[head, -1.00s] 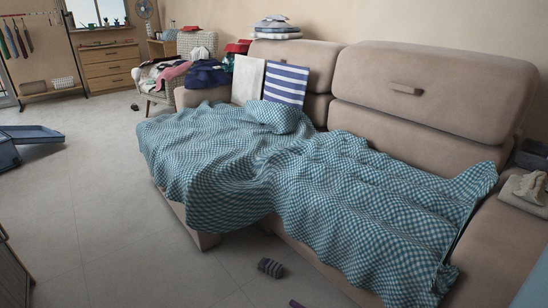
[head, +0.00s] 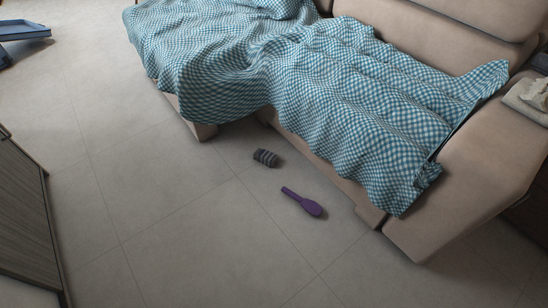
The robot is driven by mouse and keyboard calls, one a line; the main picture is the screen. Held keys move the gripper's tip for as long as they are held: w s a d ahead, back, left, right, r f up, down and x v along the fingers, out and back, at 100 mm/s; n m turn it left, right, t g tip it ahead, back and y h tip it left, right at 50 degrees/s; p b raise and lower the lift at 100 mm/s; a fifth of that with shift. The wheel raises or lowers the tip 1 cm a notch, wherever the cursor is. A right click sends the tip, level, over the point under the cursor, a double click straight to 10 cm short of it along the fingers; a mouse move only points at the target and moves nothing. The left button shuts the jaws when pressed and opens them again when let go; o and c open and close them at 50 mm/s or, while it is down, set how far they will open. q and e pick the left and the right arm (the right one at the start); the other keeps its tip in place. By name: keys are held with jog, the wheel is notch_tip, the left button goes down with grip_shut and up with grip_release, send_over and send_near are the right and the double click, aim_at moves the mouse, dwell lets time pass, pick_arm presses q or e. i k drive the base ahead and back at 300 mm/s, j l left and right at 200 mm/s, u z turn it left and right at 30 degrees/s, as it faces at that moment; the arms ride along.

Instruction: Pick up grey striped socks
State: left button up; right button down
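The grey striped socks (head: 265,158) lie as one small dark bundle with lighter stripes on the tiled floor, in front of the sofa in the head view. They are just clear of the sofa's base, and nothing covers them. I cannot tell whether the bundle is one sock or a folded pair. Neither of my grippers shows in the head view.
A purple hairbrush (head: 303,202) lies on the floor right of the socks. The beige sofa (head: 455,185) with a teal checked blanket (head: 345,110) stands behind. A wooden cabinet (head: 25,215) is at left, a blue tray (head: 22,30) at far left. The front floor is clear.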

aim_at(266, 158)
jog(key=i+j+z, duration=0.2)
jog(key=i+j, duration=0.25)
jog(key=i+j+z, duration=0.15)
jog(key=i+j, duration=0.3)
jog(key=i+j+z, duration=0.2)
jog(key=i+j, duration=0.25)
jog(key=j, duration=0.15)
